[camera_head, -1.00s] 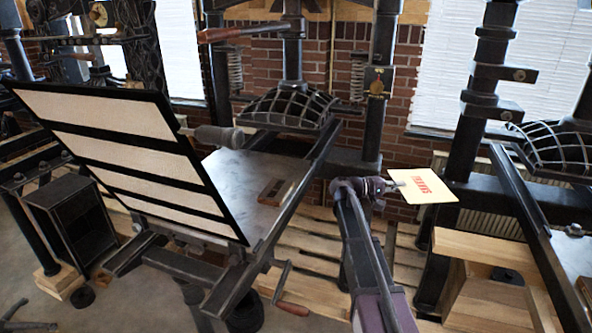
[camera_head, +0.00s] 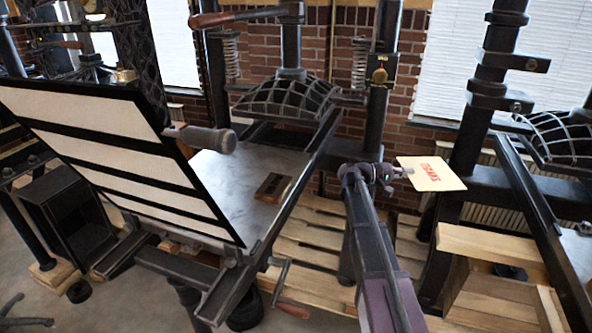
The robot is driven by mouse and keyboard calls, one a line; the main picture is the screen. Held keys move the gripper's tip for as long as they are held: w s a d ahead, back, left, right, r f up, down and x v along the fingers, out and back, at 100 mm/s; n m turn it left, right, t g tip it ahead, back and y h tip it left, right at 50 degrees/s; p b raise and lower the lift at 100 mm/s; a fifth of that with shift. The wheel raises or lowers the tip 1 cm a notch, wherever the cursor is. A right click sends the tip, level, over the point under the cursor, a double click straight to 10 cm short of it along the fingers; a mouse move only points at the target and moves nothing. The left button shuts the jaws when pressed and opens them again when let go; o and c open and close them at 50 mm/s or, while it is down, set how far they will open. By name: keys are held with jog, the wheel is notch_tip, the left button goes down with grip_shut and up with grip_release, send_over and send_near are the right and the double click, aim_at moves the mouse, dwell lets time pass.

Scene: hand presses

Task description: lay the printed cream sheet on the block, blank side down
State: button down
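The cream sheet (camera_head: 432,177) with red lettering is held out to the right of my arm, above the floor. Its printed face is turned up towards the camera. My gripper (camera_head: 398,173) is shut on the sheet's left edge; the fingers look small here. The block (camera_head: 272,187) is a small brown piece with a dark face, lying on the grey bed (camera_head: 235,180) of the middle press. The block is uncovered and well to the left of the sheet.
A hinged frame (camera_head: 105,110) with white panels stands tilted open at the bed's left. The press's upright (camera_head: 385,80) and domed platen (camera_head: 287,97) are behind the bed. A wooden stand (camera_head: 490,245) and a second press are at the right.

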jog(key=shift+w, duration=0.1)
jog(key=shift+w+a+n+t, duration=0.15)
jog(key=shift+w+n+t, duration=0.5)
jog(key=shift+t, duration=0.35)
jog(key=w+a+r+n+t+y+p, duration=0.2)
jog(key=w+a+n+t+y, duration=1)
jog(key=a+n+t+y, duration=0.3)
jog(key=s+a+r+n+g+y, duration=0.1)
jog(key=s+a+n+g+y, duration=1)
jog(key=s+a+n+y, duration=0.4)
jog(key=a+y, duration=0.4)
jog(key=y, duration=0.1)
jog(key=shift+s+a+p, duration=0.35)
jog(key=shift+s+p, duration=0.05)
jog(key=shift+f, duration=0.15)
